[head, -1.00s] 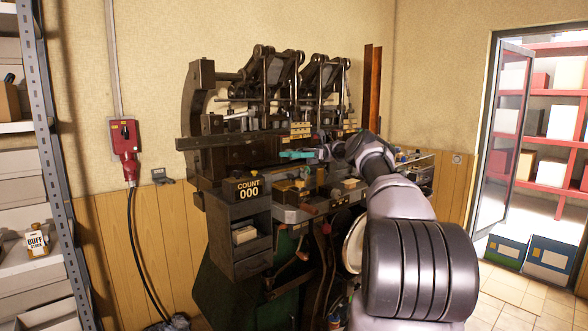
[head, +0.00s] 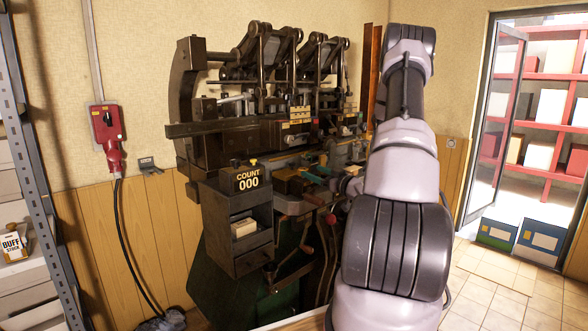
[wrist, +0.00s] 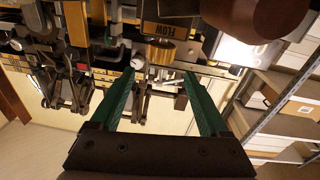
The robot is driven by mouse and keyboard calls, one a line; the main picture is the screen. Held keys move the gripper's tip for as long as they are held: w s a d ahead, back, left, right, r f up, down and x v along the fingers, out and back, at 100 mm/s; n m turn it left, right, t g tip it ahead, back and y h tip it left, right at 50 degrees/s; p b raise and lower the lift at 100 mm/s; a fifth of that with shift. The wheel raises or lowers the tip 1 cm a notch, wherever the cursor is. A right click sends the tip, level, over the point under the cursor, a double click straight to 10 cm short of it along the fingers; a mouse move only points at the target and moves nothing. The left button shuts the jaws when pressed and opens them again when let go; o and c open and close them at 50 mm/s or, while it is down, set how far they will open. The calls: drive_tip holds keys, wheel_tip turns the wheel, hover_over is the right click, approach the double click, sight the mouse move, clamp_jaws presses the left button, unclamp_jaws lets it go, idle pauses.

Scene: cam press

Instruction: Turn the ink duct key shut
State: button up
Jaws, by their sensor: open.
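In the wrist view a dark plate marked FLOW (wrist: 163,30) sits near the top, with a brass ribbed knob (wrist: 161,52) just below it. I cannot tell for sure whether this knob is the ink duct key, or how far it is turned. My gripper (wrist: 160,74) is open, with its two green fingers spread wide and nothing between them touching either one. The brass knob appears between and beyond the fingertips. In the head view the green fingers of my gripper (head: 316,167) show small, low in front of the dark press (head: 235,135); my arm hides the press's right end.
A counter box reading 000 (head: 247,180) and an open compartment (head: 243,228) stand at the press's left. A crank handle (head: 303,240) and red knob (head: 330,219) stick out below. A metal shelf (head: 35,180) is at far left.

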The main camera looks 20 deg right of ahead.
drive_tip(key=shift+m+h, duration=0.4)
drive_tip(key=shift+m, duration=0.2)
drive_tip(key=x, duration=0.6)
drive_tip(key=f+x, duration=0.1)
drive_tip(key=x, duration=0.2)
drive_tip(key=shift+w+a+f, duration=0.1)
drive_tip(key=shift+w, duration=0.15)
